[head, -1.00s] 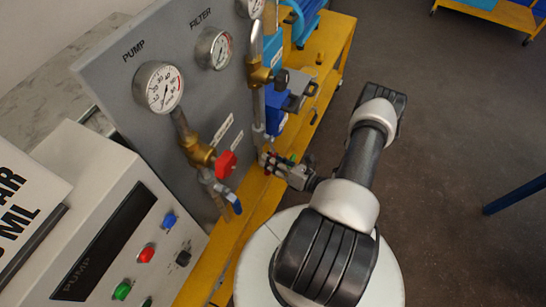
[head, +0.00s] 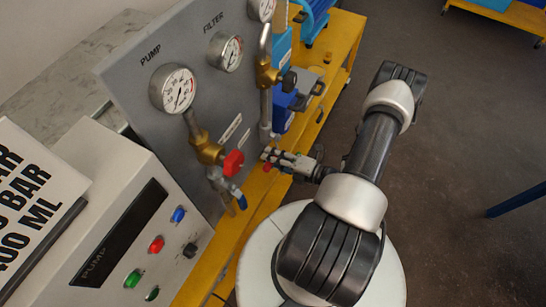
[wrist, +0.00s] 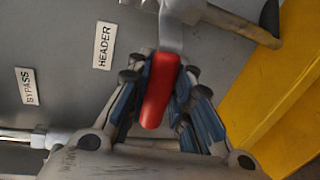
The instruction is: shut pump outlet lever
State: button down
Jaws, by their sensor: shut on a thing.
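My gripper (head: 268,157) is at the lower end of the pipe under the filter valve, close to the panel. In the wrist view its fingers (wrist: 155,95) are shut on a red lever (wrist: 160,90), which hangs from a grey metal stem. Only a small red bit of this lever (head: 266,168) shows in the head view, below the fingertips. On the pump line to the left, a brass valve (head: 207,148) has a red handle (head: 233,162), and a blue lever (head: 238,199) sits lower down. Which of these is the pump outlet lever cannot be read from the labels.
The grey panel (head: 130,62) carries round gauges, among them the pump gauge (head: 172,88). HEADER (wrist: 104,46) and BYPASS (wrist: 27,86) labels are beside the held lever. A button console (head: 122,215) stands front left. A yellow bench (head: 335,75) runs behind; open floor lies right.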

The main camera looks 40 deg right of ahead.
jog(key=shift+r+m, duration=0.3)
jog(key=shift+m, duration=0.1)
dwell(0.3)
jog(key=c, duration=1.4)
grip_release()
jog(key=shift+s, duration=0.1)
jog(key=v, duration=1.2)
jog(key=shift+r, duration=0.1)
